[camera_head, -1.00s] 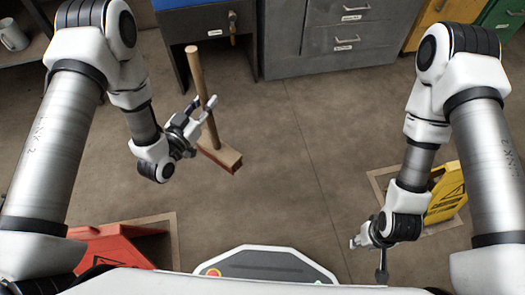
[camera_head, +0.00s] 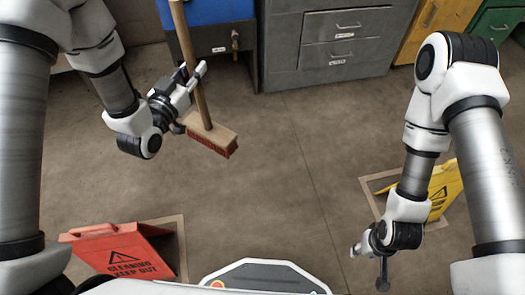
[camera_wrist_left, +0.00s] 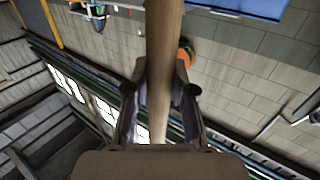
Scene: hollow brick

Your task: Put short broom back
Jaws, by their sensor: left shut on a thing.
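The short broom has a wooden handle and a wooden head (camera_head: 212,137) with reddish bristles. It stands nearly upright in the head view, its handle leaning slightly up-left. My left gripper (camera_head: 186,80) is shut on the handle, which also shows running up between the fingers in the left wrist view (camera_wrist_left: 163,70). The head view does not clearly tell whether the bristles touch the floor. My right gripper (camera_head: 361,249) hangs low at the right, away from the broom. Its fingers are too small to tell open from shut.
A grey drawer cabinet (camera_head: 340,47) and a dark cabinet with a blue top (camera_head: 205,12) stand at the back. A red warning sign (camera_head: 122,257) is at lower left, a yellow one (camera_head: 443,190) at right. The middle floor is clear.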

